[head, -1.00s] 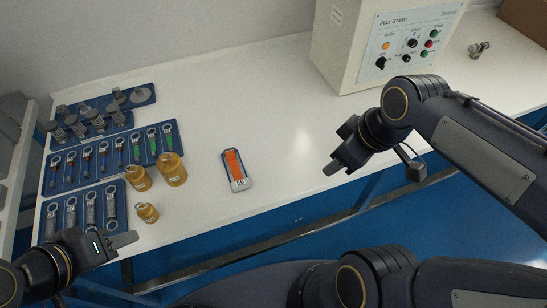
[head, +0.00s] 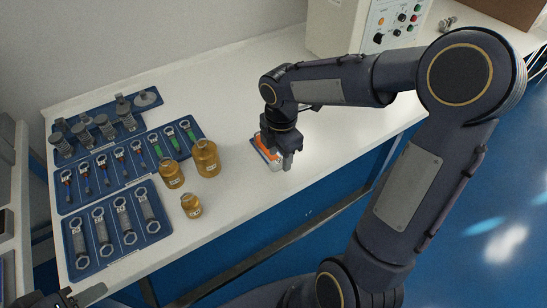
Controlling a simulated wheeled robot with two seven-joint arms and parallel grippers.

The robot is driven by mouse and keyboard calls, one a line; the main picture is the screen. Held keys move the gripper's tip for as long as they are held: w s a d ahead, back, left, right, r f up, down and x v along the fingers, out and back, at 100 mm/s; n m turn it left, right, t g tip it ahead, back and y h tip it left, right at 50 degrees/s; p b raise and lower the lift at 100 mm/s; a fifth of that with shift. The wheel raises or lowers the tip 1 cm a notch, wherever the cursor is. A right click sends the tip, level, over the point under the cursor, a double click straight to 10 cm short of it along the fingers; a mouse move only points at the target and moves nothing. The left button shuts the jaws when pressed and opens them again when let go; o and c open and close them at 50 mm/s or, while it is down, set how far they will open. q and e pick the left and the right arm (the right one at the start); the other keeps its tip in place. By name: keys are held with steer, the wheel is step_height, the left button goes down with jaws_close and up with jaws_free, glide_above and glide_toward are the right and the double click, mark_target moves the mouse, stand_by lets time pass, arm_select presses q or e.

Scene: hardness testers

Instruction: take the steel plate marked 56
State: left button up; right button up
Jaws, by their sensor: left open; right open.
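A small blue holder (head: 259,151) with an orange piece (head: 268,145) lies near the table's front edge. Its near end is pale and metallic, but I cannot read a 56 there or on anything else, so I cannot tell which thing is the steel plate. My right gripper (head: 281,158) is open and points down right over this holder, hiding much of it. I cannot tell whether its fingers touch it. My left gripper (head: 88,297) is open and empty at the bottom left, partly cut off by the frame.
Blue trays with grey tools (head: 70,235), handled ring tools (head: 65,200) and grey parts (head: 98,107) fill the table's left. A control box labelled pull stand (head: 335,28) stands behind.

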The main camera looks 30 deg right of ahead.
steer(key=shift+f, duration=0.6)
jaws_close()
steer(key=shift+r, duration=0.15)
